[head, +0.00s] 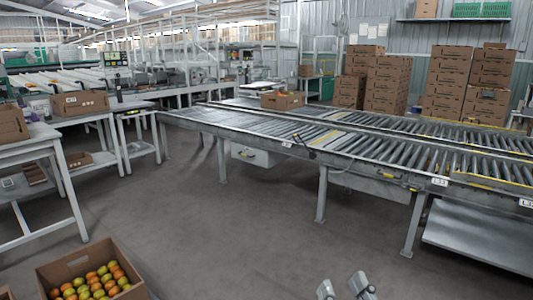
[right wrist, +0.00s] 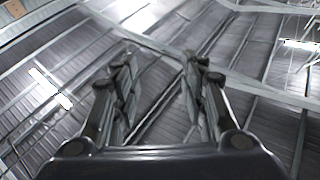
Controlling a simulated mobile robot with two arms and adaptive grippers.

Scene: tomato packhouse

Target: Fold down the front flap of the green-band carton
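I cannot make out a green band on any carton in the head view. A brown carton (head: 80,103) sits on a table at the left, and another (head: 12,125) is cut by the left edge. A further carton (head: 282,100) is on the far conveyor. My right gripper (head: 346,288) shows at the bottom edge, fingers apart and empty, away from all cartons. In the right wrist view its open fingers (right wrist: 160,85) point at the roof. My left gripper is not in view.
Long roller conveyors (head: 350,150) cross the middle and right on grey legs. Grey tables (head: 30,150) stand at the left. Stacked cartons (head: 390,85) stand along the back wall. The grey floor (head: 220,220) between tables and conveyor is clear.

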